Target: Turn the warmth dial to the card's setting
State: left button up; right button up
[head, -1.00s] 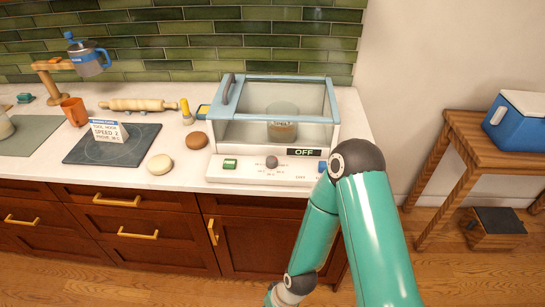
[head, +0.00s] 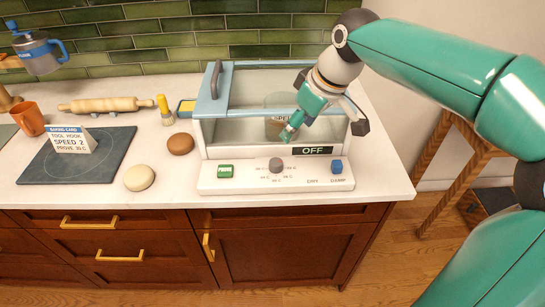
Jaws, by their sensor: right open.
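The warmth dial (head: 276,165) is a small grey knob on the white front panel of a glass-walled box (head: 221,131). Small temperature marks ring it, too small to read surely. A black display (head: 314,151) above the panel reads OFF. The white card (head: 73,142) stands on a dark slab at the left and reads "BAKING CARD, TOOL HOOK, SPEED 2, PROVE 30 C"; the last figure is small. My right gripper (head: 291,132) is open and empty, pointing down-left above and slightly right of the dial, apart from it. My left gripper is out of view.
The panel also carries a green button (head: 225,171) marked PROVE and a blue knob (head: 337,167) at the right. The box has a blue-framed lid with a grey handle (head: 215,78) and a container inside. Two round buns, a brush and a rolling pin (head: 105,105) lie left.

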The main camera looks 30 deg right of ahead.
aim_at(277, 162)
jog(key=x, duration=1.6)
jog(key=shift+p, duration=0.35)
